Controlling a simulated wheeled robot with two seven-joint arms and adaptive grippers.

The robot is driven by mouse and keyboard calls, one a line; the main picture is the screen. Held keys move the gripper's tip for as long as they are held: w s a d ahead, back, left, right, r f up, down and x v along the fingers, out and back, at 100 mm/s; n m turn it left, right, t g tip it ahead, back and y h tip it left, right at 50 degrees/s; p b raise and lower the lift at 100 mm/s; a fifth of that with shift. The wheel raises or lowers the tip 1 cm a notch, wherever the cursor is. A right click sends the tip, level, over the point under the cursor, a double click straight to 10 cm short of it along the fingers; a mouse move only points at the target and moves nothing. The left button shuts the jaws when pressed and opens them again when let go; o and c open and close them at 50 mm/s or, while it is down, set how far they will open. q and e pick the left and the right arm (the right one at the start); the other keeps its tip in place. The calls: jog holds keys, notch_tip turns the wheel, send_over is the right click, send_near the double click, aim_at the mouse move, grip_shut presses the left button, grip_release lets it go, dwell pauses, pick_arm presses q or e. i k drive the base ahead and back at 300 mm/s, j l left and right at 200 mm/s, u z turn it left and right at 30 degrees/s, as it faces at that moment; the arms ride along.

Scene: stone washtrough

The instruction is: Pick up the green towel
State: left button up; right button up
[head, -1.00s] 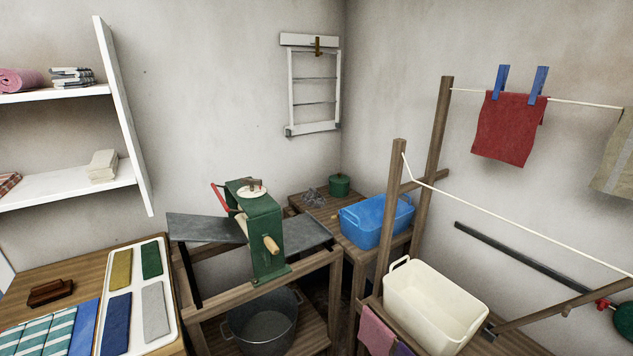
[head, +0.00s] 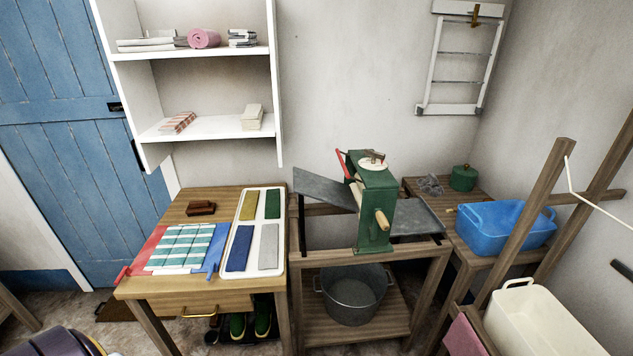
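A flat dark green cloth (head: 272,204), which looks like the green towel, lies in the top right compartment of a white tray (head: 255,221) on the wooden table. A mustard cloth (head: 249,205) lies to its left, a blue cloth (head: 239,248) and a grey cloth (head: 269,247) lie in the compartments in front. Neither of my grippers is in view, and nothing touches the green cloth.
A teal-and-white striped cloth (head: 180,246) lies left of the tray, with a brush (head: 201,208) behind it. A green wringer (head: 375,205) stands right of the table over a metal tub (head: 352,294). White shelves (head: 205,128) hang above. A blue basin (head: 505,224) is farther right.

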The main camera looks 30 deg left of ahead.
aim_at(272, 211)
jog(key=u, duration=1.25)
